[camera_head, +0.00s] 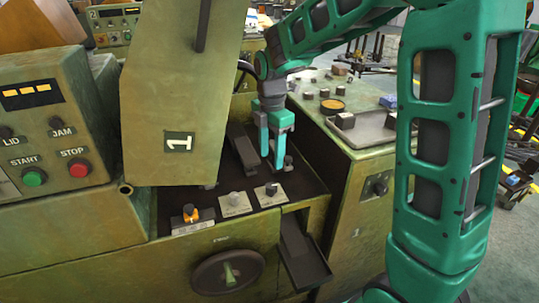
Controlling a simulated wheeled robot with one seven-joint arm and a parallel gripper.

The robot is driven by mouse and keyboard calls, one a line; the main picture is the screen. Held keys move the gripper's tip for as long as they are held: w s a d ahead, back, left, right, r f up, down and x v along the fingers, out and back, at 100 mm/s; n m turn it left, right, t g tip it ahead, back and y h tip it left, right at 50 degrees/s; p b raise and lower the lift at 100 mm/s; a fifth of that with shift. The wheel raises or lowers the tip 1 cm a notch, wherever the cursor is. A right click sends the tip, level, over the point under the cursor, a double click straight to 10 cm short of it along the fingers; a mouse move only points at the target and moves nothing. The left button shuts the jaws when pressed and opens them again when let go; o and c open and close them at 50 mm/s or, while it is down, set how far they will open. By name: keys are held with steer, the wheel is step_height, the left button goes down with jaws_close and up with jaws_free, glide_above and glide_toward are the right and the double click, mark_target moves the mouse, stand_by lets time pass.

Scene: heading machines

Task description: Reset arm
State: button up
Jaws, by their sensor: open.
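My gripper (273,160) points down over the dark recessed bed of the green machine (75,228), near the middle of the view. Its two light-blue fingers are apart, and I see nothing between them. My teal arm reaches in from the right and bends over to the gripper. Below the fingertips, a grey knob on a white plate (271,196) stands on the bed, apart from the gripper. Part of the bed behind the fingers is hidden.
A raised green cover marked 1 (172,100) stands close left of my gripper. A control panel with start and stop buttons (55,165) is at the left. A handwheel (228,271) and a dark chute (300,255) are at the front. A cabinet with a grey tray (375,130) stands right.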

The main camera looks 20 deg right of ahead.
steer(key=s+d+r+m, duration=0.4)
steer(key=s+d+m, duration=0.8)
steer(key=s, duration=0.1)
steer(key=s+d+f+m, duration=0.1)
steer(key=s+d+m, duration=0.2)
steer(key=s+m, duration=0.4)
steer(key=s+d+m, duration=0.3)
steer(key=s+m, duration=0.5)
steer(key=s, duration=0.3)
steer(key=shift+s+f+m, duration=0.15)
steer(key=shift+f+m, duration=0.15)
steer(key=shift+f, duration=0.05)
